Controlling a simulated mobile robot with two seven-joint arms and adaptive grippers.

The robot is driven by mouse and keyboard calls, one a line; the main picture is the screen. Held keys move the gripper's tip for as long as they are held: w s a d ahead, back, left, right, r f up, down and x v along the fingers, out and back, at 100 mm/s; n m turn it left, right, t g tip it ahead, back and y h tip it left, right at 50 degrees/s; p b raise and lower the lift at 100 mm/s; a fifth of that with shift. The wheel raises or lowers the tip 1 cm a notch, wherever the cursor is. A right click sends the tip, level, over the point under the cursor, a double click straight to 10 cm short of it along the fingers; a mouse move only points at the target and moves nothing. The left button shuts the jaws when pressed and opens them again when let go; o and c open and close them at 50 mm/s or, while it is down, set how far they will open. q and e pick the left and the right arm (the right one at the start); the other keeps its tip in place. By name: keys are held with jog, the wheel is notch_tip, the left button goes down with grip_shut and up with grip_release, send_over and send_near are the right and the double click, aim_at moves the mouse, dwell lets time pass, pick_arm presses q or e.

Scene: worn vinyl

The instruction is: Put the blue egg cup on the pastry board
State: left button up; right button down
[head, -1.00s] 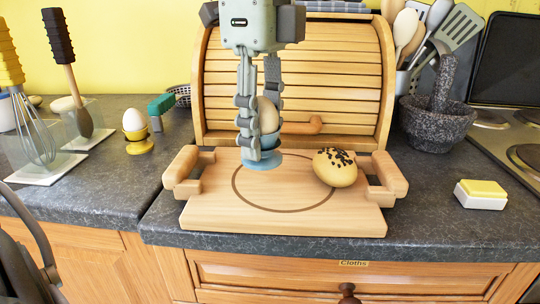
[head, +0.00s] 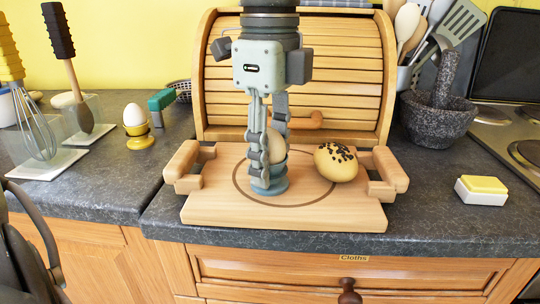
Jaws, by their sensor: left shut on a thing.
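The blue egg cup (head: 276,186) holds a pale egg (head: 276,147) and stands upright inside the dark ring on the pastry board (head: 300,215). Its base appears to touch the wood. My left gripper (head: 271,168) comes down from above and is shut on the egg cup, with its fingers hiding part of the cup and egg. My right gripper is not in view.
A wooden bread bin (head: 350,75) stands behind. A yellow egg cup (head: 140,141) with an egg is to the left. A butter dish (head: 481,192) and stone mortar (head: 437,122) are right.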

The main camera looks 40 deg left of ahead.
pick_arm(q)
jog(key=o, duration=1)
jog(key=shift+c, duration=0.2)
jog(key=o, duration=0.3)
jog(key=shift+o, duration=0.2)
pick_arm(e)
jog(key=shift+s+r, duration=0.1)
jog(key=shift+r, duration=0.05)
pick_arm(q)
jog(key=shift+r, duration=0.2)
notch_tip(320, 180, up, 11)
jog(key=shift+r+p, duration=0.2)
jog(key=shift+p, duration=0.15)
jog(key=shift+r, duration=0.25)
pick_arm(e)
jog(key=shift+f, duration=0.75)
